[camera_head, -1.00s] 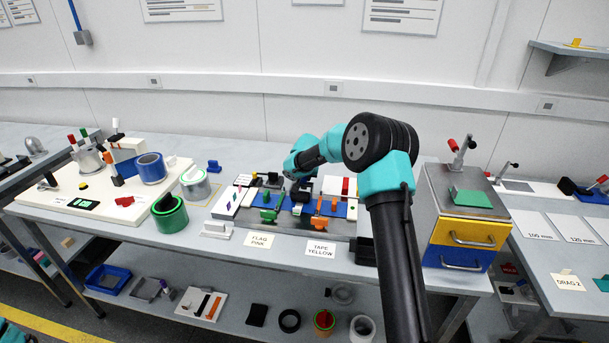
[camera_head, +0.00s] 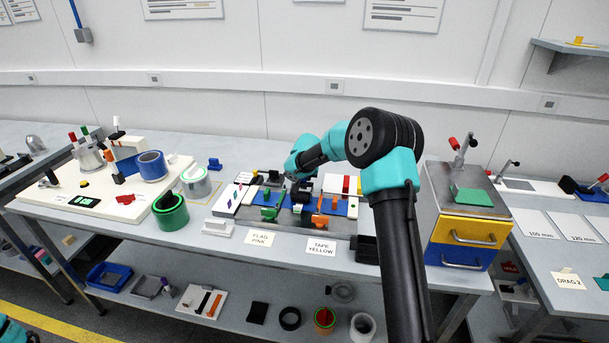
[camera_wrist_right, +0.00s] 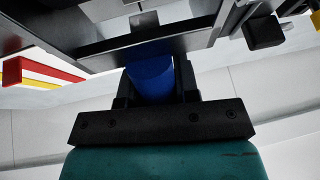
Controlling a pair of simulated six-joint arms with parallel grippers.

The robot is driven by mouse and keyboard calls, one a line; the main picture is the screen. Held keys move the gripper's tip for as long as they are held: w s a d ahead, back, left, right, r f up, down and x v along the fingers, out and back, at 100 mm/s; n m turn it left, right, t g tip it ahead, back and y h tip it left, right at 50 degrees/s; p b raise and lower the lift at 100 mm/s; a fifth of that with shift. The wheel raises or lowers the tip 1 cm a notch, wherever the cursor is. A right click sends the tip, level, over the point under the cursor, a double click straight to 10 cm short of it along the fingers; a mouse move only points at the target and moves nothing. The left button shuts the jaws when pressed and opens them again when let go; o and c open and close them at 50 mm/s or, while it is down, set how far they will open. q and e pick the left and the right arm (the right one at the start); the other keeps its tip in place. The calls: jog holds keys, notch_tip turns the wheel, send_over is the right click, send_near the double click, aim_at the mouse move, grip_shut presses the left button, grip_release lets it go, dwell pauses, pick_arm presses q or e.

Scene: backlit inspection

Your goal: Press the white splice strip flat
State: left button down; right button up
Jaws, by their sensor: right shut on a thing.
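My right gripper (camera_head: 301,193) is over the middle of the splicing fixture (camera_head: 283,222) on the bench, pointing down into it. In the right wrist view, its dark jaws (camera_wrist_right: 156,88) are shut on a blue block-like piece (camera_wrist_right: 152,79), whose far end meets the grey underside or edge of the fixture. I cannot pick out the white splice strip for certain; the gripper and fixture parts crowd that spot. Green clamps (camera_head: 269,212) and orange clamps (camera_head: 319,219) stand along the fixture's front. My left gripper is not in view.
A white board with a blue roll (camera_head: 152,168) stands on the left, with a green-rimmed roll (camera_head: 170,212) in front. A drawer unit (camera_head: 464,235) is close on the right. Label cards (camera_head: 321,247) lie at the bench's front. A small white block (camera_head: 218,228) sits left of the fixture.

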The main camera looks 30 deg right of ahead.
jog(key=shift+s+a+f, duration=0.1)
jog(key=shift+s+a, duration=0.3)
jog(key=shift+s, duration=0.1)
dwell(0.7)
jog(key=shift+s+a, duration=0.4)
dwell(0.6)
jog(key=shift+s+a, duration=0.4)
jog(key=shift+s, duration=0.05)
dwell(0.4)
jog(key=shift+w+d+r, duration=0.25)
jog(key=shift+r, duration=1.1)
jog(key=shift+w+d+r, duration=0.2)
jog(key=shift+w+r, duration=0.05)
jog(key=shift+r, duration=1.15)
jog(key=shift+w+d+r, duration=0.25)
jog(key=shift+r, duration=1.1)
jog(key=shift+a, duration=0.15)
jog(key=s+a+f+n+y, duration=0.2)
jog(key=a+n, duration=0.2)
jog(key=a, duration=1.5)
jog(key=s+a+f+n+y, duration=0.2)
jog(key=s+a+f+n, duration=0.1)
jog(key=a, duration=1.6)
jog(key=shift+n, duration=0.6)
